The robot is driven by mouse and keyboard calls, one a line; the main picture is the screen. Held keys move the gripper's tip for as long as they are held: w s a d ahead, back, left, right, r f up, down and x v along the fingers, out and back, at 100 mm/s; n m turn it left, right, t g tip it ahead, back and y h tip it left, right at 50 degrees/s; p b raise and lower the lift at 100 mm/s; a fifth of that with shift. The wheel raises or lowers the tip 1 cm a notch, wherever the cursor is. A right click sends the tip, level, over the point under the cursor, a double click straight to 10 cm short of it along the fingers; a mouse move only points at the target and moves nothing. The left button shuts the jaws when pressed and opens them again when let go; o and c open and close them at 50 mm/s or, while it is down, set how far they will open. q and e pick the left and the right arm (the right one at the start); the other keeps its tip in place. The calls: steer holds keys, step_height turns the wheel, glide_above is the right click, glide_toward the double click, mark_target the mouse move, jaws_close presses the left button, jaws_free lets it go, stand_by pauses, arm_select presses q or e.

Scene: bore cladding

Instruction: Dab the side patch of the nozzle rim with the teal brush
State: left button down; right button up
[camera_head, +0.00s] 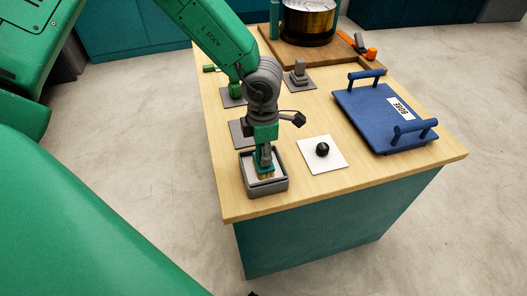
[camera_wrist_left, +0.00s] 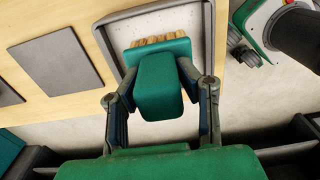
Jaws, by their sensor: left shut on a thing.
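The teal brush (camera_wrist_left: 162,82) has a teal block body and tan bristles; in the wrist view its bristles lie over the pale inside of a grey-rimmed tray (camera_wrist_left: 209,30). My left gripper (camera_wrist_left: 160,98) is shut on the brush body. In the head view my left gripper (camera_head: 265,160) points down into the tray (camera_head: 267,190) at the table's near left corner. A dark, bronze-coloured round vessel (camera_head: 308,24), which looks like the nozzle, stands on a wooden board at the far end. Its side patch cannot be made out. My right gripper is not in view.
A blue plate (camera_head: 372,118) with two handles and a "BORE" label lies on the right of the table (camera_head: 310,205). A black knob (camera_head: 322,149) sits on a white square. Grey pads lie along the left edge. An orange-ended tool (camera_head: 371,54) lies by the board (camera_head: 340,55).

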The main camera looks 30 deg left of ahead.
arm_select(q)
steer(key=shift+a, duration=0.15)
stand_by(0.7)
steer(key=shift+s+f+p, duration=0.2)
steer(key=shift+p, duration=0.55)
stand_by(1.8)
step_height(320, 180, up, 2)
steer(key=shift+w+r+p, duration=0.1)
steer(key=shift+w+p, duration=0.05)
steer(key=shift+p, duration=1.05)
step_height(320, 180, up, 5)
steer(key=p, duration=0.5)
steer(key=shift+p, duration=0.35)
